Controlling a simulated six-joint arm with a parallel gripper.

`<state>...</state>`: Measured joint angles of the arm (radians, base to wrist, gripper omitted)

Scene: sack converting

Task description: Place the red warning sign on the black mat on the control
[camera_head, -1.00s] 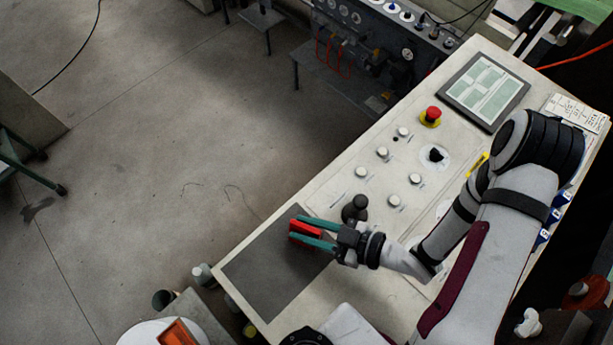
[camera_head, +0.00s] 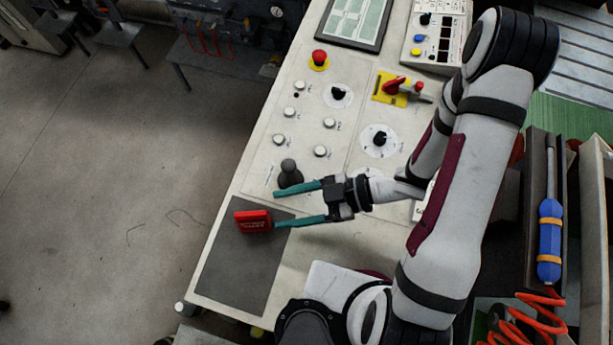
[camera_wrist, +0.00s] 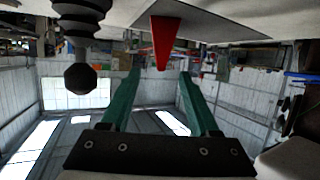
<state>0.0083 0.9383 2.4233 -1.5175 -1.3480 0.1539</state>
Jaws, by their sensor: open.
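The red warning sign (camera_head: 253,221) rests on the upper part of the black mat (camera_head: 240,265) in the head view. In the wrist view the sign (camera_wrist: 163,42) shows edge-on as a red wedge touching the mat (camera_wrist: 215,25), beyond my fingertips. My gripper (camera_head: 297,206) is open and empty, its teal fingers spread wide to the right of the sign. The lower finger's tip lies close to the sign's right edge; I cannot tell whether they touch. The fingers (camera_wrist: 158,78) also show apart in the wrist view.
A black joystick (camera_head: 289,174) stands on the control panel (camera_head: 275,150) just above my upper finger, and it is close on the left in the wrist view (camera_wrist: 80,50). White buttons, dials and a red emergency stop (camera_head: 319,58) lie farther up. The mat's lower part is bare.

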